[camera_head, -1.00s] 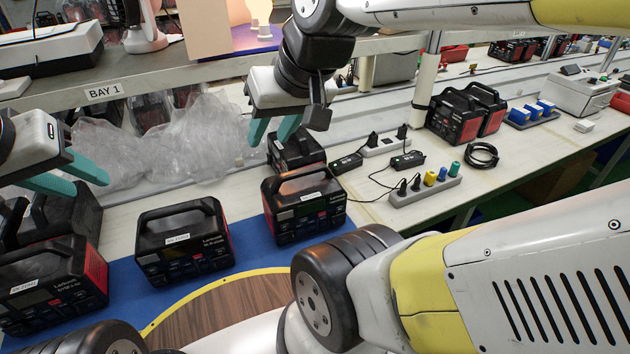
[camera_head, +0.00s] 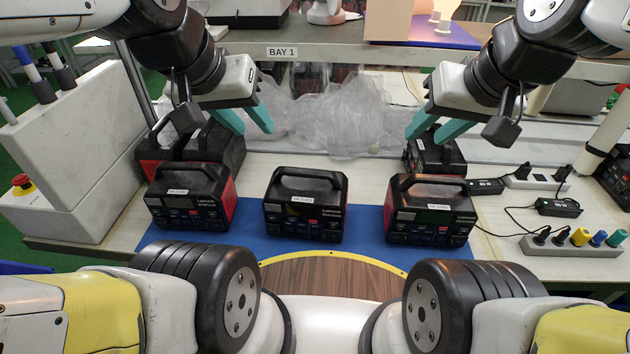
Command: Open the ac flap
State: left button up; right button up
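Three black power stations stand in a row on a blue mat (camera_head: 258,245): a left one with red sides (camera_head: 188,205), a middle one (camera_head: 304,205) and a right one (camera_head: 430,210). Each has a top handle and a front panel with a small label. No AC flap can be made out on the fronts at this size. My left gripper (camera_head: 257,131) is open and empty, above and behind the gap between the left and middle stations. My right gripper (camera_head: 421,140) is open and empty, above and behind the right station, in front of another black unit (camera_head: 437,157). Neither touches a front-row station.
More black units (camera_head: 212,150) stand behind the left station. Clear plastic wrap (camera_head: 335,115) lies behind the row under the BAY 1 shelf (camera_head: 345,52). A power strip (camera_head: 570,245) with plugs and cables lies at right. A grey box with a red button (camera_head: 22,183) stands at left.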

aim_at(328, 235)
jog(key=k+l, duration=0.9)
jog(key=k+l+u, duration=0.05)
jog(key=k, duration=0.05)
